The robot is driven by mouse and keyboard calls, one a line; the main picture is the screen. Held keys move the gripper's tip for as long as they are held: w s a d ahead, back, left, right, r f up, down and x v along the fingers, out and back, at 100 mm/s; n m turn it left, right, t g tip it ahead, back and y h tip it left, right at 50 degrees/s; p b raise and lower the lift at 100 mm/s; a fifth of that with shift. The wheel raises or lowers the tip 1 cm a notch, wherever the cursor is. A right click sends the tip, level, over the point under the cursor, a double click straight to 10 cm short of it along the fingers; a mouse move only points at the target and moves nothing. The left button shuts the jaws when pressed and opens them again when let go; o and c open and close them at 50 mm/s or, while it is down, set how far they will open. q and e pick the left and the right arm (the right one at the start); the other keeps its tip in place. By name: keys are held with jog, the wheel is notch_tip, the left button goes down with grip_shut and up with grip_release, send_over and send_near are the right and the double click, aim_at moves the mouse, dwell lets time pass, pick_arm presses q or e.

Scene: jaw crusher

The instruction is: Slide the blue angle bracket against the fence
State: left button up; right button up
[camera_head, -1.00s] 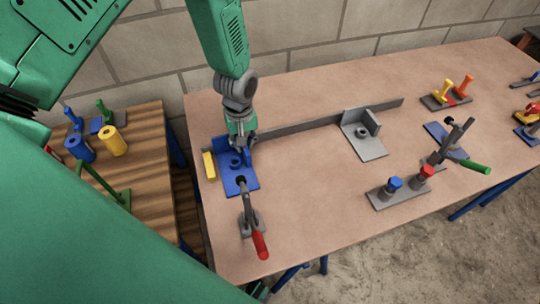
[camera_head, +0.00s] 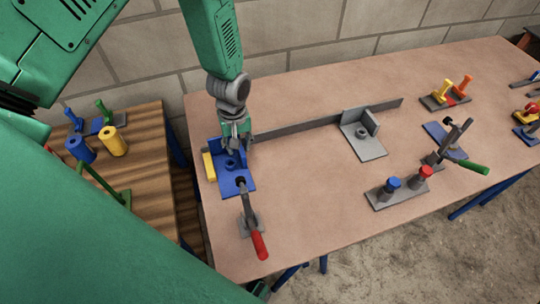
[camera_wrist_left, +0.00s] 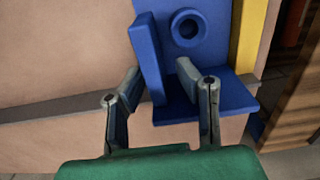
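The blue angle bracket (camera_head: 236,180) lies flat at the left end of the table, with an upright plate and a round boss. It also shows in the left wrist view (camera_wrist_left: 205,55). The grey fence (camera_head: 320,123) is a long low bar along the back; it shows in the left wrist view (camera_wrist_left: 50,107). The bracket's far edge is at the fence; contact is unclear. My left gripper (camera_head: 232,148) is down at the bracket. In the left wrist view its fingers (camera_wrist_left: 160,68) straddle the upright plate, apart, with a gap at the right finger. My right gripper is out of view.
A yellow block (camera_head: 209,166) stands beside the bracket's left edge, touching or nearly so. A red-handled toggle clamp (camera_head: 252,225) is in front. A grey angle bracket (camera_head: 365,143) sits farther right at the fence. The table middle is clear.

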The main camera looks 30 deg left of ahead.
pick_arm(q)
jog(key=shift+a, duration=0.1)
jog(key=r+p, duration=0.2)
jog(key=r, duration=0.1)
jog(key=shift+d+r+p, duration=0.1)
jog(key=shift+d+p, duration=0.1)
jog(key=shift+p, duration=0.2)
jog(key=shift+a+r+p, duration=0.1)
jog(key=shift+r+p, duration=2)
jog(key=shift+r, duration=0.4)
jog(key=shift+f, duration=0.1)
